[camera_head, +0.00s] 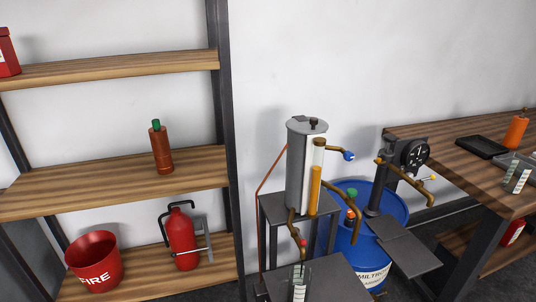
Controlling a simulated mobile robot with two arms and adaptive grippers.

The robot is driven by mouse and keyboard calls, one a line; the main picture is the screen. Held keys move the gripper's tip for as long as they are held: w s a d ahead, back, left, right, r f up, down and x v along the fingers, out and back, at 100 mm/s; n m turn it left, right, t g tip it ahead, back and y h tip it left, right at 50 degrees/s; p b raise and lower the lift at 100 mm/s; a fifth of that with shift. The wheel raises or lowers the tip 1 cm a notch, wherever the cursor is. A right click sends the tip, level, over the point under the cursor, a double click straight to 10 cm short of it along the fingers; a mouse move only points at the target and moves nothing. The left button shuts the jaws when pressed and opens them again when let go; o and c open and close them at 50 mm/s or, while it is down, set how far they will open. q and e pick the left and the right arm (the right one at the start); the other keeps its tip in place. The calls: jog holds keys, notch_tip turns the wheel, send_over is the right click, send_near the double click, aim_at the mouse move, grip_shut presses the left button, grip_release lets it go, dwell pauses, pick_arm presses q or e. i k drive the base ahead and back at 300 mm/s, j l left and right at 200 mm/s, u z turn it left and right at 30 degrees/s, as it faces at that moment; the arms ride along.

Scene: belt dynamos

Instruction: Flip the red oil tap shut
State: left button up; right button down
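A grey upright oil cylinder (298,168) with an amber-filled sight tube (315,190) stands on a dark stand in the middle. A brown spout (292,225) comes down from its lower front, with a small red tap (302,243) near its end. The tap is too small to tell whether it is open or shut. A clear glass container (299,284) stands below this spout on a grey surface. A second brown pipe with a blue handle (349,155) sticks out at upper right. Neither of my grippers is in view.
A blue drum (371,255) stands behind a dark pedestal with a dial (414,153) and a grey plate (402,246). A small red and green part (351,204) shows by the drum. Left is a shelf with a red fire bucket (95,262); right is a wooden bench (450,157).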

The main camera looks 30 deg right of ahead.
aim_at(303, 242)
jog(key=z, duration=1.2)
